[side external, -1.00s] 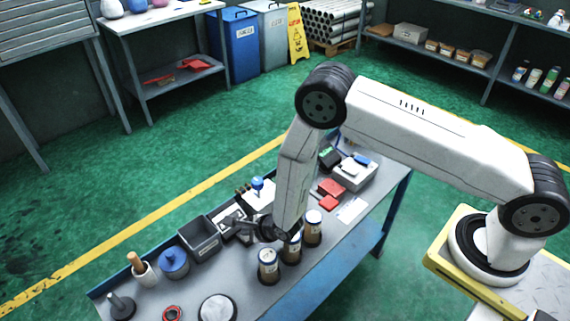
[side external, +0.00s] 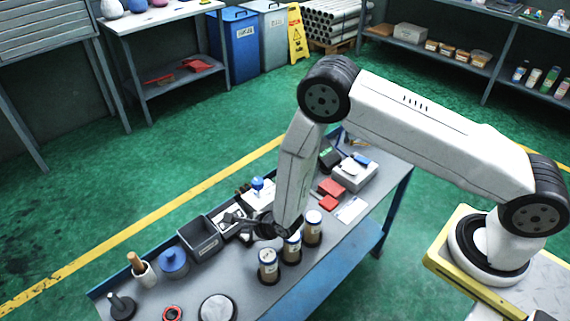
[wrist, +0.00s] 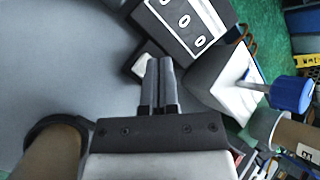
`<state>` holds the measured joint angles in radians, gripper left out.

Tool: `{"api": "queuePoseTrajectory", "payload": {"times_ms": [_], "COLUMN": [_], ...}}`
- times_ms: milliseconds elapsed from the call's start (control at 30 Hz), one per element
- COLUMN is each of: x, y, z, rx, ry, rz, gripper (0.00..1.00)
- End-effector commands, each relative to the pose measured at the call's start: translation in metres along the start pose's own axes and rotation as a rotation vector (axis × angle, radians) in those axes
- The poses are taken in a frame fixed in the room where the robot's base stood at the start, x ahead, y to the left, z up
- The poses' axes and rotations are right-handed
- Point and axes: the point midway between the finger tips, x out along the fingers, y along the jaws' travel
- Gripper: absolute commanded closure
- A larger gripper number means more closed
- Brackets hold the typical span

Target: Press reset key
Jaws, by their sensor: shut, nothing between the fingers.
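My gripper (wrist: 159,64) is shut and empty. In the wrist view its two fingertips lie over the edge of a small pale key-like block (wrist: 142,64), partly hidden by the left finger. I cannot tell whether they touch it, and no reset label is readable. Right beside it is a dark unit with a light panel (wrist: 181,19) bearing three oval marks. In the side external view my gripper (side external: 232,219) reaches low over a black and white device (side external: 229,231) on the bench, which it partly covers.
A grey open bin (side external: 200,240) stands left of the device. Several brown jars with white lids (side external: 268,266) stand on the near side, close to my wrist. A blue-knobbed item (wrist: 291,95) sits to the right in the wrist view.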

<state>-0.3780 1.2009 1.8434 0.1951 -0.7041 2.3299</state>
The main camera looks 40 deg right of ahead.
Motion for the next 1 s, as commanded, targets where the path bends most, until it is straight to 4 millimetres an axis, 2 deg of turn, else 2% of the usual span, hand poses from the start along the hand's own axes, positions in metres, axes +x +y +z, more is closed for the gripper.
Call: {"api": "queuePoseTrajectory", "payload": {"times_ms": [567,1000], "x": [-0.004,-0.023], "y": [-0.003,-0.017], "z": [0.003,0.017], "rx": [0.0,0.0], "ry": [-0.001,-0.001], "rz": [-0.001,-0.001], "gripper": [1.0,1.0]}}
